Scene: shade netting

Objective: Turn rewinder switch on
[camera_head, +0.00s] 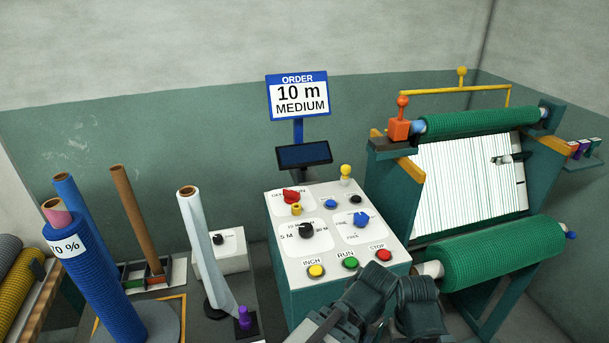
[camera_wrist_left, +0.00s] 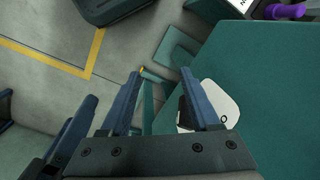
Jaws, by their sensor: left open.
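The red rotary switch (camera_head: 291,196) sits at the top left of the sloping white control panel (camera_head: 290,262), in a white field with OFF on the left; the rest of the lettering is partly covered. I cannot tell for sure which way its handle points. A small yellow part (camera_head: 296,210) sits just below it. My left gripper (camera_wrist_left: 162,78) is open and empty in the left wrist view, over the floor and beside a teal surface, with no switch between its fingers. In the head view no gripper fingertips show; only dark arm links of mine cover the panel's lower edge.
The panel also carries a black dial (camera_head: 306,230), a blue knob (camera_head: 361,219), and yellow INCH, green RUN (camera_head: 350,262) and red STOP buttons. A screen (camera_head: 304,155) stands behind it. Green netting rolls (camera_head: 500,252) are right; tall tubes (camera_head: 137,222) and a purple knob (camera_head: 244,317) are left.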

